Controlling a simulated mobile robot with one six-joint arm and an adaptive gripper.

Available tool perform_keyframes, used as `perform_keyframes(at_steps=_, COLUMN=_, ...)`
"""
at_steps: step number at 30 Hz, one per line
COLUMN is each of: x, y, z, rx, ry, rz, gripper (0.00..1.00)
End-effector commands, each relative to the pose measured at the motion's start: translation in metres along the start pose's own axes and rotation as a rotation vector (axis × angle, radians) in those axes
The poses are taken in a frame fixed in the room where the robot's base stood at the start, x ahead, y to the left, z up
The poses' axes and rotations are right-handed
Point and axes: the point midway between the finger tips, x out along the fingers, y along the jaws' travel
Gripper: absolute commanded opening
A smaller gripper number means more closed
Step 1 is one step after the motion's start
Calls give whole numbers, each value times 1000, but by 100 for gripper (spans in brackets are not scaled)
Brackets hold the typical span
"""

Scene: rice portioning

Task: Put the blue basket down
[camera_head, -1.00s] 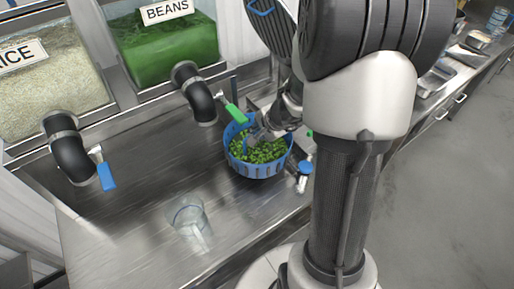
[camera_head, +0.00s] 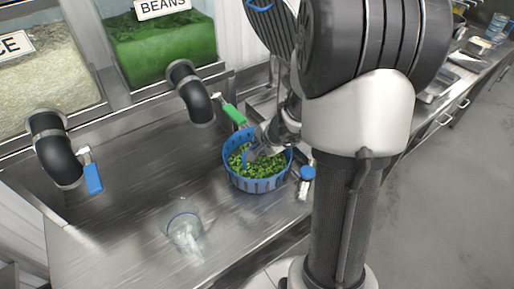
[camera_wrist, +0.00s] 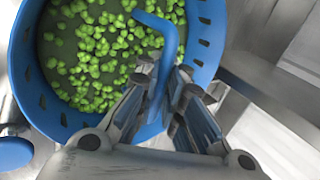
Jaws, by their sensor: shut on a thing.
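The blue basket (camera_head: 257,183) has slotted sides and holds green beans (camera_head: 262,166). In the head view it is upright at the right part of the steel counter, below the beans pipe. In the wrist view the basket (camera_wrist: 28,75) fills the upper left, with the beans inside. My gripper (camera_wrist: 168,95) is shut on the basket's bent blue handle (camera_wrist: 172,42) at the rim. In the head view my gripper (camera_head: 252,153) reaches in from the upper right. Whether the basket's underside touches the counter cannot be told.
A clear glass container (camera_head: 184,228) stands at the front of the counter (camera_head: 125,190). The beans pipe with a green lever (camera_head: 235,114) is close above the basket. The rice pipe has a blue lever (camera_head: 93,178). A small blue-topped item (camera_head: 307,173) is right of the basket. The counter's left part is clear.

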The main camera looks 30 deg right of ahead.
Motion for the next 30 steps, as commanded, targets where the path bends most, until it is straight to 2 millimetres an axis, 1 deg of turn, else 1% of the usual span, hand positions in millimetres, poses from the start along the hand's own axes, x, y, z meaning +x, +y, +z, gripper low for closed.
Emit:
perform_keyframes(at_steps=1, x=1, y=1, z=0, rx=0, ry=0, rz=0, gripper=8)
perform_keyframes(at_steps=11, x=1, y=0, z=0, rx=0, ry=0, rz=0, gripper=30)
perform_keyframes(at_steps=22, x=-2, y=-1, z=0, rx=0, ry=0, rz=0, gripper=30)
perform_keyframes(at_steps=23, x=-4, y=-2, z=0, rx=0, ry=0, rz=0, gripper=30)
perform_keyframes(at_steps=26, x=-21, y=-3, z=-1, rx=-1, ry=2, rz=-2, gripper=30)
perform_keyframes(at_steps=30, x=-53, y=-5, z=-1, rx=0, ry=3, rz=-3, gripper=30)
